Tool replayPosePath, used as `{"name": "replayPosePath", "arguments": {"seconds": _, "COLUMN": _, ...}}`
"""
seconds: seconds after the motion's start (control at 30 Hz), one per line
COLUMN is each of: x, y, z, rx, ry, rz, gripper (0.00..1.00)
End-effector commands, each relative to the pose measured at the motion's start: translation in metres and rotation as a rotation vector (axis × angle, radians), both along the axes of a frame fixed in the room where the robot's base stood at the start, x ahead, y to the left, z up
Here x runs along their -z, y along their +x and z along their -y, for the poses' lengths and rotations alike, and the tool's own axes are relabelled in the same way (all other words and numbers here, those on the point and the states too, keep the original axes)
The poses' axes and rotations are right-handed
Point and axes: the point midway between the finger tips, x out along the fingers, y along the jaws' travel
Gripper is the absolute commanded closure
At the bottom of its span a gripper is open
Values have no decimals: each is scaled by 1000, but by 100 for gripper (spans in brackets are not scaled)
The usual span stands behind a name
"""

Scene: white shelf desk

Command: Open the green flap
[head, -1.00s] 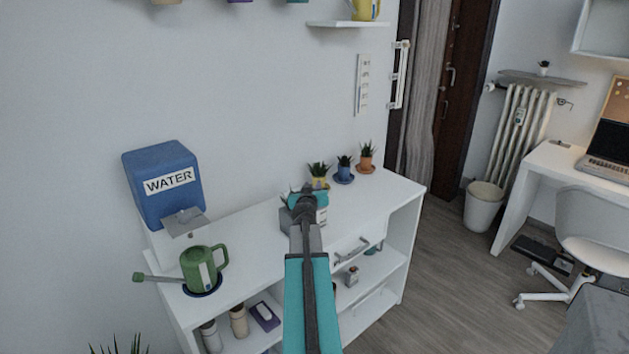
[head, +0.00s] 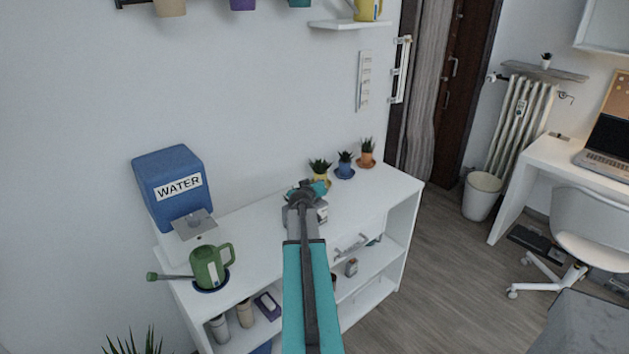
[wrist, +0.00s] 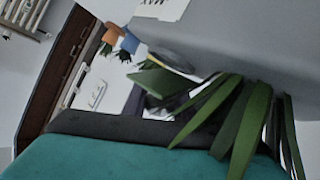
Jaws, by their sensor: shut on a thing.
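A flat green piece (wrist: 165,82), which looks like the green flap, shows near the middle of the wrist view. My gripper (wrist: 178,102) is dark and close against it, shut on it as far as this dim view shows. In the head view my arm reaches over the white shelf desk and hides the fingertips and the flap. A small grey box with a white label (head: 321,213) stands partly hidden behind my arm's end.
Long green leaves (wrist: 240,125) hang close at the right of the wrist view. Three small potted plants, including the blue pot (head: 346,170), stand behind my arm. A blue water dispenser (head: 172,185) and green jug (head: 210,268) stand at the left.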

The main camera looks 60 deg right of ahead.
Motion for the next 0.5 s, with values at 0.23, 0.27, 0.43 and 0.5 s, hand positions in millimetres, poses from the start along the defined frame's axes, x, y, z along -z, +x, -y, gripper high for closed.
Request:
{"name": "replayPosePath", "arguments": {"seconds": 0.23, "x": -2, "y": 3, "z": 1, "rx": -1, "ry": 29, "rz": -84, "gripper": 97}}
{"name": "replayPosePath", "arguments": {"seconds": 0.27, "x": -2, "y": 3, "z": 2, "rx": 0, "ry": 33, "rz": -93, "gripper": 97}}
{"name": "replayPosePath", "arguments": {"seconds": 0.43, "x": 0, "y": 5, "z": 2, "rx": 0, "ry": 54, "rz": -162, "gripper": 97}}
{"name": "replayPosePath", "arguments": {"seconds": 0.5, "x": 1, "y": 6, "z": 3, "rx": 1, "ry": 64, "rz": -189, "gripper": 97}}
